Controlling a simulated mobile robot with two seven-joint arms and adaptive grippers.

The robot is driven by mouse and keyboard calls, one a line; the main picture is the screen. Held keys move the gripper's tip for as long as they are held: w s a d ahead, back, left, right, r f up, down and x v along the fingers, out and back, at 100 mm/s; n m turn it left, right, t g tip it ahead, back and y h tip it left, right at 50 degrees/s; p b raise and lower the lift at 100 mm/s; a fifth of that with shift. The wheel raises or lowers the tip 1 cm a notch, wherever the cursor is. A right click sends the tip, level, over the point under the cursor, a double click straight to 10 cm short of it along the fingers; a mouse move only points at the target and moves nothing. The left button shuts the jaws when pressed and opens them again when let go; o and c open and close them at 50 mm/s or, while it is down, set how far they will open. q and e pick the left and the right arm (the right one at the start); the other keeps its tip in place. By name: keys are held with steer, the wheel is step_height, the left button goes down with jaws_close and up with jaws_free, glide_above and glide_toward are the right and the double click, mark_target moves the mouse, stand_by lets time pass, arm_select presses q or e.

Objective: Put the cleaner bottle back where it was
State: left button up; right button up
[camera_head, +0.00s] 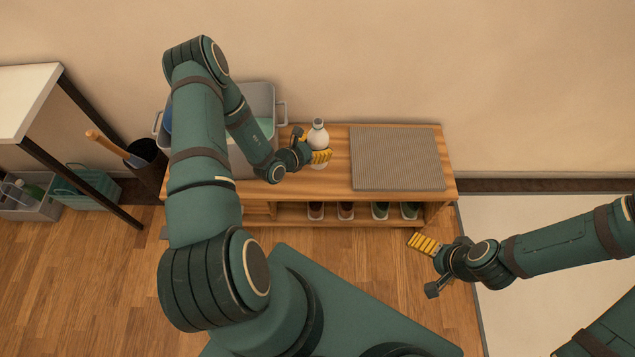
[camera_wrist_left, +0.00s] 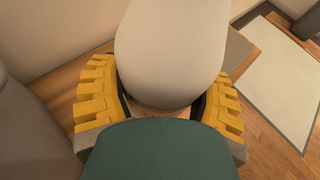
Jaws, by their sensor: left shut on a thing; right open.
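The cleaner bottle (camera_head: 318,134) is white with a grey cap and stands upright at the wooden bench, left of a grey ribbed mat. My left gripper (camera_head: 309,156), with yellow finger pads, is shut on the bottle's body. In the left wrist view the white bottle (camera_wrist_left: 172,45) fills the space between the yellow fingers (camera_wrist_left: 160,100). The bottle's base is mostly hidden, so I cannot tell whether it touches the bench top. My right gripper (camera_head: 427,266) is open and empty, low in front of the bench's right end.
The wooden bench (camera_head: 335,185) carries a grey ribbed mat (camera_head: 397,158) and a grey tub (camera_head: 262,100) behind my left arm. Several shoes (camera_head: 346,211) stand on its lower shelf. A dark bin (camera_head: 148,160) and a white-topped table (camera_head: 22,95) are at left.

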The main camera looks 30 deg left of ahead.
arm_select(q)
steer(key=f+b, duration=0.1)
steer(key=f, duration=0.4)
steer(key=f+b, duration=0.2)
steer(key=f, duration=0.4)
steer(key=shift+s+a+f, duration=0.1)
steer(key=shift+a+f, duration=0.1)
steer(key=shift+f, duration=0.15)
steer(key=o, duration=1.3)
